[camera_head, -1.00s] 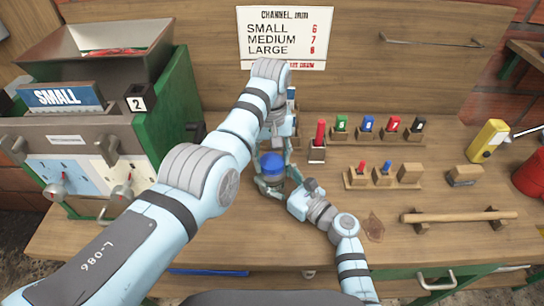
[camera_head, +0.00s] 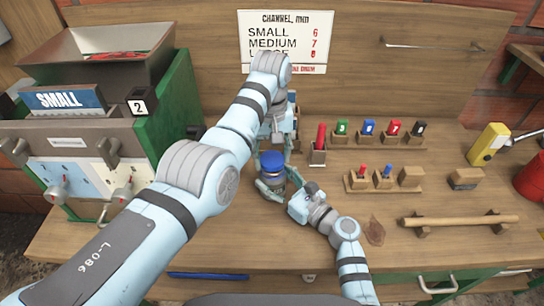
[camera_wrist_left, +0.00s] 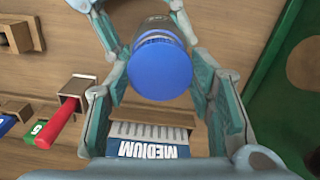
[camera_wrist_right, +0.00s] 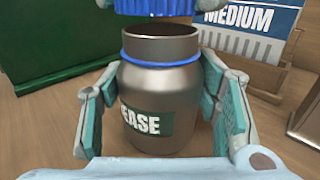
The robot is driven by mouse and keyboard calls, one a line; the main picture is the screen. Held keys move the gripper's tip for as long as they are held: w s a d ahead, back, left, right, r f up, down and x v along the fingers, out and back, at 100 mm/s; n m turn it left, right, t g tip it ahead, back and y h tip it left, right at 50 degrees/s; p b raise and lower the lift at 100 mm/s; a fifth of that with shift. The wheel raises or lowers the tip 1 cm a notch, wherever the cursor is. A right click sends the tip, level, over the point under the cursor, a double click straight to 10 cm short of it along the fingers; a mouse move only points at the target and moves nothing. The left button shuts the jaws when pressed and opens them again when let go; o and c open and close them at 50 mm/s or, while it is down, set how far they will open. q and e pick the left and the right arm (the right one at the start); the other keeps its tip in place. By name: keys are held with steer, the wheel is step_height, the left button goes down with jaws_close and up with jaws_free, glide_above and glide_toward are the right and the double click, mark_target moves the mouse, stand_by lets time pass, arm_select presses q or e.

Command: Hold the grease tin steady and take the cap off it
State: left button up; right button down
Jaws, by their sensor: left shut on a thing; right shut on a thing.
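The grease tin (camera_wrist_right: 150,105) is a grey metal jar with a dark label, upright in the right wrist view. A blue band rings its neck and its mouth shows open. My right gripper (camera_wrist_right: 157,85) is shut around the tin's body. The ridged blue cap (camera_wrist_right: 155,6) is above the mouth, apart from it, cut by the frame's top edge. My left gripper (camera_wrist_left: 158,70) is shut on the cap (camera_wrist_left: 160,70), whose flat top faces the left wrist camera. In the head view the cap (camera_head: 271,159) sits above the tin (camera_head: 271,182).
A MEDIUM sign (camera_wrist_left: 148,148) stands close behind the grippers. Racks of coloured pegs (camera_head: 370,137) and wooden blocks (camera_head: 410,176) are to the right. The green machine (camera_head: 172,110) is at left. A wooden bar (camera_head: 460,219) lies at front right.

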mark_target(272, 159)
arm_select(q)
steer(key=shift+r, duration=0.1)
steer(key=shift+r, duration=2)
arm_select(e)
steer(key=shift+c, duration=2.4)
jaws_free()
